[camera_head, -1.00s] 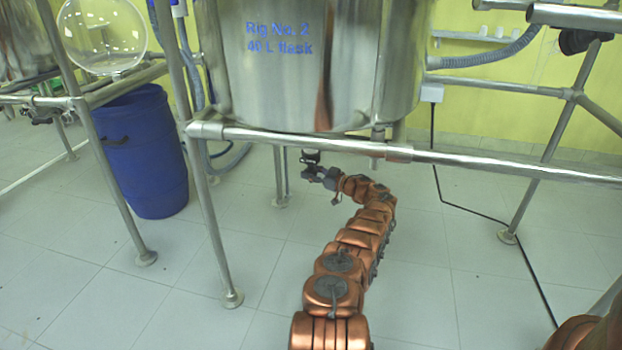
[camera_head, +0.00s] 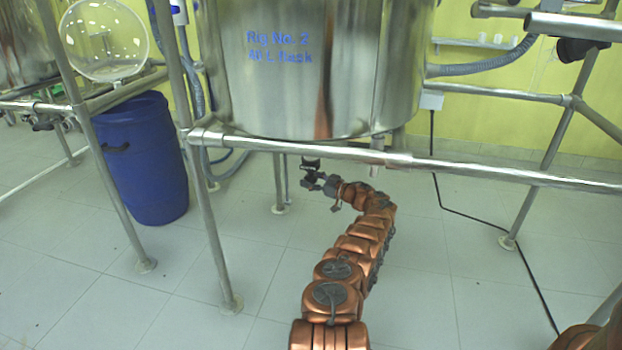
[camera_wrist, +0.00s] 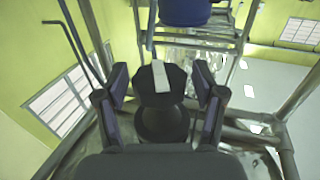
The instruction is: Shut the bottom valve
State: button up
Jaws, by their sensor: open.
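The bottom valve (camera_head: 310,162) is a small dark fitting hanging under the steel vessel (camera_head: 290,85) marked "Rig No. 2 40 L flask". In the wrist view its black handle (camera_wrist: 173,79) carries a white stripe across the middle. My gripper (camera_head: 313,180) is just below the valve in the head view. In the wrist view my gripper (camera_wrist: 160,76) is open, with one finger on each side of the handle. Gaps show between the fingers and the handle, so it is not gripped. The valve's body above the handle is mostly hidden.
A steel frame rail (camera_head: 420,160) crosses in front of the vessel, above my arm. Frame legs stand at left (camera_head: 213,225) and right (camera_head: 540,150). A blue barrel (camera_head: 143,160) stands at left. A black cable (camera_head: 470,215) lies on the otherwise open floor.

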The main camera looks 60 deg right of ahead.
jog(key=shift+w+r+m+h+p, duration=0.1)
jog(key=shift+r+m+h+p, duration=0.2)
jog(key=shift+p, duration=0.95)
jog(key=h+p, duration=0.1)
jog(key=p, duration=0.2)
jog(key=shift+f+m, duration=0.1)
jog(key=shift+m, duration=0.2)
jog(key=m+h+p, duration=0.1)
jog(key=h+p, duration=0.1)
jog(key=p, duration=0.2)
jog(key=shift+a, duration=0.1)
jog(key=shift+m+p, duration=0.3)
jog(key=shift+p, duration=0.2)
jog(key=shift+m+g+h+p, duration=0.3)
jog(key=shift+m+h+p, duration=0.1)
jog(key=shift+h+p, duration=0.5)
jog(key=shift+f+m+g+h, duration=0.15)
jog(key=shift+m+g+h, duration=0.35)
jog(key=shift+h, duration=0.5)
